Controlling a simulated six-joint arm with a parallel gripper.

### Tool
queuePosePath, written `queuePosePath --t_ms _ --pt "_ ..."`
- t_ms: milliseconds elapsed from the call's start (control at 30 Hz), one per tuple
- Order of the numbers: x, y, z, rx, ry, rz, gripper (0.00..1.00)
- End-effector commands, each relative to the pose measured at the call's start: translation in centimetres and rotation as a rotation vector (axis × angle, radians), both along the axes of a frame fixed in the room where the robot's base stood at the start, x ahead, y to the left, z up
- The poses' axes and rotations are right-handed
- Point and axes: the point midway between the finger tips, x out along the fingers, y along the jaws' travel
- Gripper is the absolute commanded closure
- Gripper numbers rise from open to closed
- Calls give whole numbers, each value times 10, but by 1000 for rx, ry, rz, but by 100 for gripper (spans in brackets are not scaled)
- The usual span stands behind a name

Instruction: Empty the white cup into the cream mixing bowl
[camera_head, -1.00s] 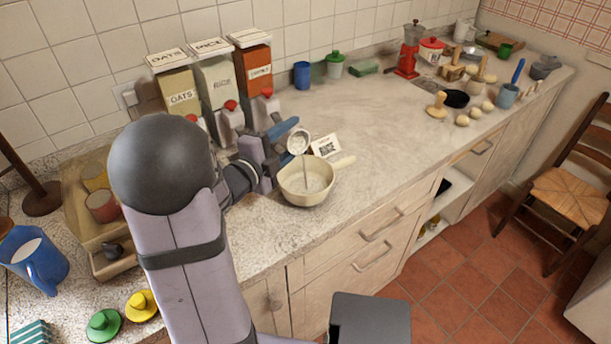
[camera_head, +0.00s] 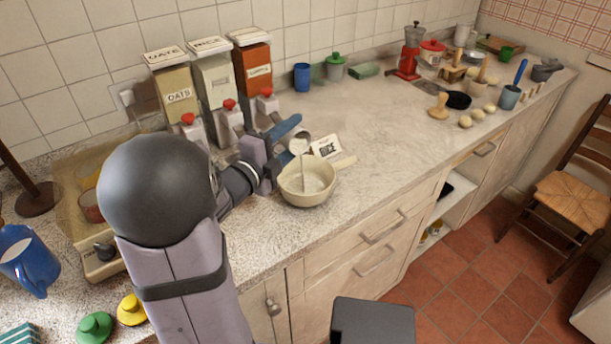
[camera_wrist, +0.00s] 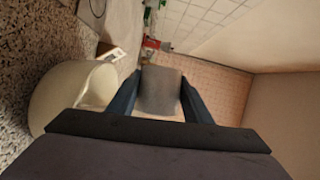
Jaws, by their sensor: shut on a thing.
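My gripper (camera_head: 279,145) is shut on the white cup (camera_head: 299,144) and holds it above the cream mixing bowl (camera_head: 295,198). The cup is tipped, and a thin pale stream runs from it down into the bowl. The bowl stands upright on the counter with its handle to the right, and pale contents show inside it. In the wrist view the cup (camera_wrist: 160,92) appears as a grey shape between my two fingers (camera_wrist: 160,100), and the bowl (camera_wrist: 50,100) is at the left. How much is left in the cup cannot be told.
A small card reading RICE (camera_head: 326,147) stands behind the bowl. Labelled dispensers, including an orange one (camera_head: 256,72), line the wall behind my gripper. A blue cup (camera_head: 302,76) and a green-lidded jar (camera_head: 335,67) are further back. The counter right of the bowl is clear.

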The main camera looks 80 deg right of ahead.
Motion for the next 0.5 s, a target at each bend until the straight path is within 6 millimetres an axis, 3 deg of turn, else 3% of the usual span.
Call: queuePosePath --t_ms 500 --pt "-1 1 2 -48 -45 -1 86"
